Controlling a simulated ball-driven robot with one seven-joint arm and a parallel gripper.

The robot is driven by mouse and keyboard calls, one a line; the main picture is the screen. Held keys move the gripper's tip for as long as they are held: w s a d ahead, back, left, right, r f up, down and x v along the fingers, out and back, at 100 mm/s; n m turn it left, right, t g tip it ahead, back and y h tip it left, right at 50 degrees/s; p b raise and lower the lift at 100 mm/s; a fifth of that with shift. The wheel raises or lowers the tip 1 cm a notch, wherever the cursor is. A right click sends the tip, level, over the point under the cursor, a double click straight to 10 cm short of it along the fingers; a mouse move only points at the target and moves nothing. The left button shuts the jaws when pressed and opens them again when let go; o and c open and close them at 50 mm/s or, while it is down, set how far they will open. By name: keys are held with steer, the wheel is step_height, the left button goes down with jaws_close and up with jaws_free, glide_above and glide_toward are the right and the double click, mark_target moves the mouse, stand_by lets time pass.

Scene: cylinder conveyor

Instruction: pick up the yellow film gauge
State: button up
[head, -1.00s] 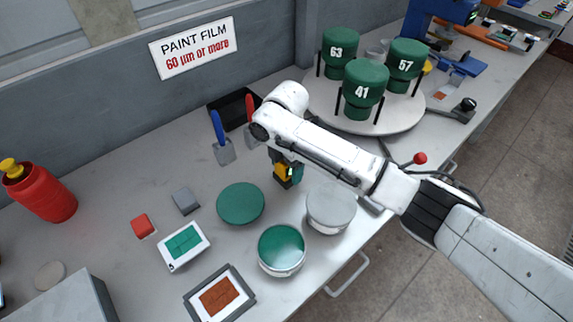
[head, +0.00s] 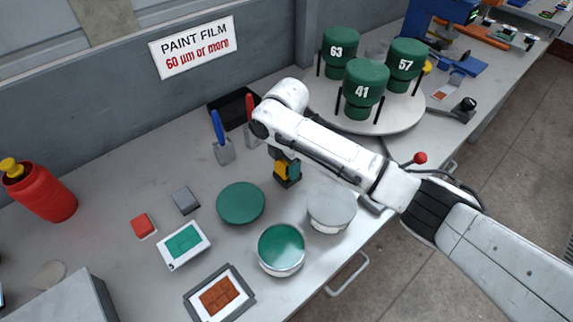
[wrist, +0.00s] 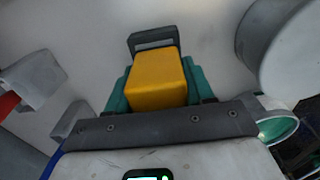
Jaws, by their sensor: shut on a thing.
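In the wrist view the yellow block (wrist: 157,80) fills the middle, with teal sides and a grey end piece. My gripper (head: 286,181) points down at the gauge and is shut on it. The fingertips are mostly hidden in the head view. I cannot tell whether the gauge touches the bench.
A green disc (head: 240,203), an open green paint can (head: 281,249) and a grey-lidded can (head: 331,210) stand close by. A turntable (head: 318,115) with numbered green cylinders is at the back right.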

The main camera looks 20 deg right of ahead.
steer(key=shift+r, duration=0.45)
steer(key=s+r+p, duration=0.1)
steer(key=s+r, duration=1)
steer(key=s, duration=0.3)
steer(key=shift+d+r+p, duration=0.3)
steer(key=shift+d+p, duration=0.05)
steer(key=shift+d, duration=0.05)
steer(key=o, duration=0.6)
steer(key=c, duration=0.3)
steer(key=shift+f, duration=0.1)
